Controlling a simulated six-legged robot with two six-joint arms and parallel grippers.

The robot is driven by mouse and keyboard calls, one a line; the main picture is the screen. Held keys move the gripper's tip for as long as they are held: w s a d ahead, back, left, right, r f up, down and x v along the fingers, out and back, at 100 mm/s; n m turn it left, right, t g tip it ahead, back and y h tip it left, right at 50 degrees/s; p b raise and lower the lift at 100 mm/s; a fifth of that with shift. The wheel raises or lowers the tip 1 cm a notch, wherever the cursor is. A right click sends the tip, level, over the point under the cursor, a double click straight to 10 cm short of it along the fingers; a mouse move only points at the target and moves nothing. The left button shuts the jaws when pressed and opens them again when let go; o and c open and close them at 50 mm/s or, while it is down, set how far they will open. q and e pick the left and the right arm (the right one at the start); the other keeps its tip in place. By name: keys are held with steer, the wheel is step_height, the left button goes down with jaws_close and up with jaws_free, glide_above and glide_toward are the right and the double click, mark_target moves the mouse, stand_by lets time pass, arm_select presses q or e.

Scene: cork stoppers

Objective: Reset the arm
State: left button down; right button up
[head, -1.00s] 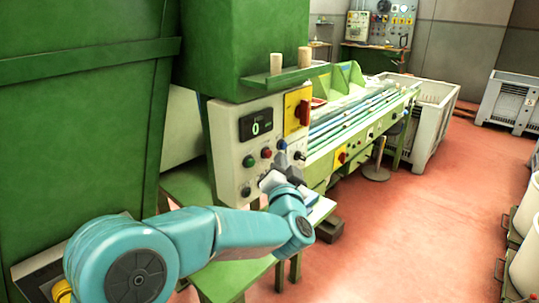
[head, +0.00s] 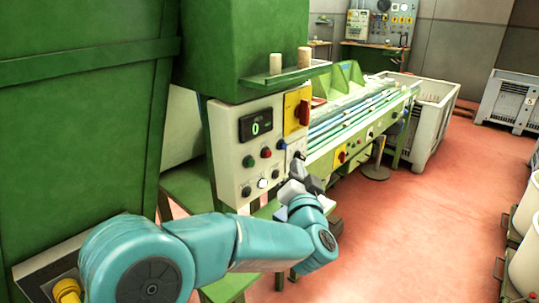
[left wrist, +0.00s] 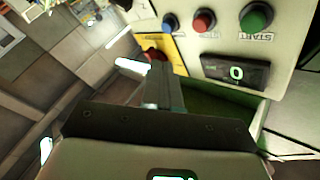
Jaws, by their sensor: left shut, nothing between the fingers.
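My left gripper (head: 302,178) is shut and empty, just in front of the lower right part of the pale control panel (head: 230,150). In the left wrist view its closed fingers (left wrist: 160,88) point at the panel, with no contact clear. The panel's display (head: 255,125) reads 0 and also shows in the left wrist view (left wrist: 237,72). The panel carries green (head: 248,161), red (head: 266,153) and blue (head: 282,144) buttons and a pale, bright one (head: 262,183). My right gripper is out of view.
Two cork-coloured cylinders (head: 276,63) stand on a green ledge above the panel. A red switch (head: 303,111) sits on a yellow plate. A green bench with long rails (head: 355,115) runs back to a grey crate (head: 440,115).

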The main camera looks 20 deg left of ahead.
arm_select(q)
steer(key=a+f+g, duration=0.2)
steer(key=a+f, duration=0.5)
steer(key=f, duration=0.5)
steer(key=s+f+m+g+h, duration=0.2)
steer(key=f, duration=0.8)
steer(key=s+f+m+g+h, duration=0.1)
steer(key=s+f+g+h, duration=0.15)
steer(key=f, duration=0.65)
steer(key=s+d+f+n+g+h, duration=0.2)
steer(key=s+d+f+g+h, duration=0.25)
steer(key=s+f, duration=1)
steer(key=s+d+f+n+g+h, duration=0.1)
steer(key=s+d+n+g, duration=0.1)
steer(key=s, duration=0.6)
steer(key=s+d+f+n+g+h, duration=0.1)
steer(key=s+d+n+g+h, duration=0.1)
steer(key=s, duration=0.6)
steer(key=d+n+g, duration=0.1)
steer(key=d+g, duration=0.1)
steer(key=d, duration=0.1)
steer(key=shift+d+f, duration=0.2)
steer(key=shift+d, duration=0.15)
